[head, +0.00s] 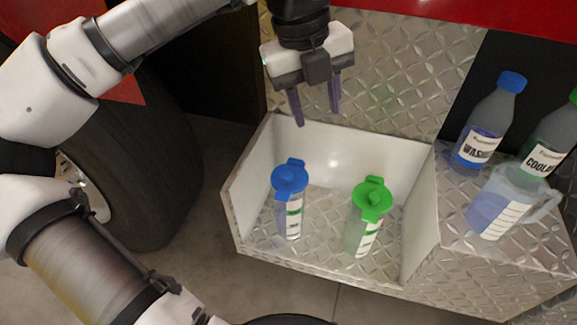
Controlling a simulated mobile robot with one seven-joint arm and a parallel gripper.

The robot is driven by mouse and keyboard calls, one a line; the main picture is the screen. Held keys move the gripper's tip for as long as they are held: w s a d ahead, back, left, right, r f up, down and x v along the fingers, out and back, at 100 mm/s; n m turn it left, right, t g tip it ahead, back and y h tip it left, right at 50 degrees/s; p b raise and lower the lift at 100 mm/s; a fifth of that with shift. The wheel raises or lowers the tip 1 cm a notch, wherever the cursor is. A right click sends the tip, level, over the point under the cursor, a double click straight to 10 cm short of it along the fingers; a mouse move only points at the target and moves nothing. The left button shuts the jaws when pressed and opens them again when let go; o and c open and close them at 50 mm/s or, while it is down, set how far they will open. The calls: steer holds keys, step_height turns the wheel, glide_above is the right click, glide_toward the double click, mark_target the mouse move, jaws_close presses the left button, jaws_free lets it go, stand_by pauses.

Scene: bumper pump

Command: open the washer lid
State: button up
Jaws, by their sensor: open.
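A clear reservoir (291,222) with a blue lid (290,178) stands upright in the white-walled bin; the lid looks shut, and blue matches the cap of the bottle labelled "WASH". A second clear reservoir (362,238) with a green lid (372,198) stands to its right; that lid also looks shut. My gripper (317,118) points down above the bin's back wall. Its two dark fingers are apart with nothing between them. In the picture the fingertips are above and slightly right of the blue lid, not touching it.
The bin's white walls (420,235) surround both reservoirs. On the right ledge stand a blue-capped bottle (483,130), a green-capped bottle (548,137) and a jug of blue liquid (497,207). A tyre (150,180) is at left. Red bodywork (450,12) is overhead.

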mark_target(287, 175)
steer(key=a+f, duration=0.1)
steer(key=f, duration=0.4)
steer(key=w+a+f+n+y+b, duration=0.1)
steer(key=a+f, duration=0.1)
steer(key=f, duration=0.3)
steer(key=a+f+n+y+b, duration=0.1)
steer(key=f, duration=0.4)
steer(key=shift+w+a+f, duration=0.15)
steer(key=shift+w+f, duration=0.05)
steer(key=shift+f, duration=0.2)
jaws_close()
